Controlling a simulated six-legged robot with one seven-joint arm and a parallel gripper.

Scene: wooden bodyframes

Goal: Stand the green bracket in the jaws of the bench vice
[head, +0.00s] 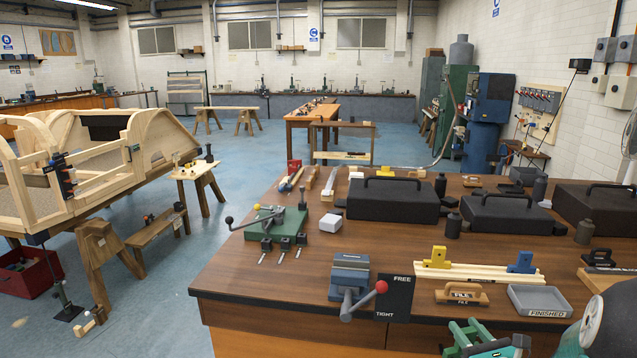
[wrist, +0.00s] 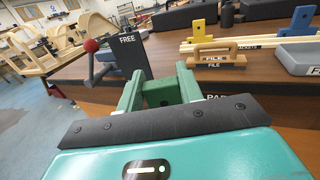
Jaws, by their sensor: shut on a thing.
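The bench vice (head: 349,275) is blue-grey and stands near the bench's front edge in the head view. Its lever ends in a red knob (head: 381,287) beside a black FREE/TIGHT sign (head: 396,297); knob and sign also show in the wrist view (wrist: 91,45). I cannot tell how wide its jaws are. My gripper (wrist: 160,95) has green fingers and is shut on the green bracket (wrist: 160,90), largely hidden between them. In the head view my gripper (head: 485,338) is at the bench's front edge, right of the vice and apart from it.
Yellow (head: 436,257) and blue (head: 522,262) brackets stand on a pale wooden rack (head: 480,272). A FILE block (head: 462,293) and grey FINISHED tray (head: 540,300) lie in front. A green clamp fixture (head: 275,225) is behind the vice. Black cases fill the back right.

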